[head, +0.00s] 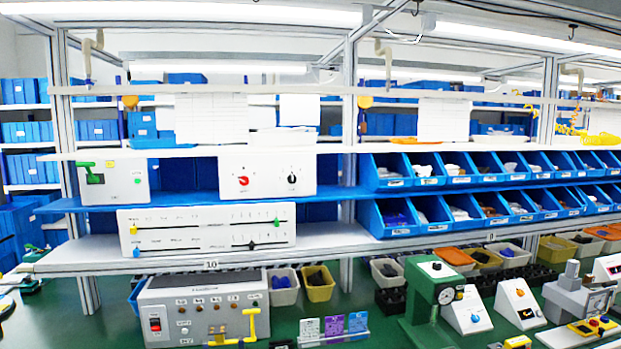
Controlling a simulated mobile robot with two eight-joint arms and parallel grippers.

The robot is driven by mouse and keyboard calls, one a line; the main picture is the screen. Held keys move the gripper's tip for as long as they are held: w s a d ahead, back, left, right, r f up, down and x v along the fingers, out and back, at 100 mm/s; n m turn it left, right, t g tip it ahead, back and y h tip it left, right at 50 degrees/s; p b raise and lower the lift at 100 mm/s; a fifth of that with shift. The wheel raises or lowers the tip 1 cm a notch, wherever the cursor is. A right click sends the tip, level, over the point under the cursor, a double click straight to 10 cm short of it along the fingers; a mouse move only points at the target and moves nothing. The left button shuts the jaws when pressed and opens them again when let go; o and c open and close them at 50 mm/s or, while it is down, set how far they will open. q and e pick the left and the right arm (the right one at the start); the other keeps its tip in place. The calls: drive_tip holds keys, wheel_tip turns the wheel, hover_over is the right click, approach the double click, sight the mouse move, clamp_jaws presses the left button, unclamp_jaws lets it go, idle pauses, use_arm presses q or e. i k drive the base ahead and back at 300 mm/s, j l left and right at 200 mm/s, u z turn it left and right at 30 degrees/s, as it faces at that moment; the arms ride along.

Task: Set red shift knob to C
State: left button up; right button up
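A red knob (242,181) sits on the left part of the front of a white box (267,185). The box stands on the blue middle shelf, left of the central post. A black knob (291,179) is on the right part of the same front. Small marks surround both knobs, but they are too small to read, so I cannot tell which letter the red knob points to. Neither of my grippers can be made out in the head view, and nothing is seen touching the knobs.
A box with a green handle (92,179) stands left on the same shelf. A white slider panel (206,228) is on the shelf below. Blue bins (400,216) fill the right side. A grey control box (203,308) and a green press (432,300) stand on the green table.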

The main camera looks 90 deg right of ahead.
sight(243, 180)
drive_tip(key=z, duration=2.8)
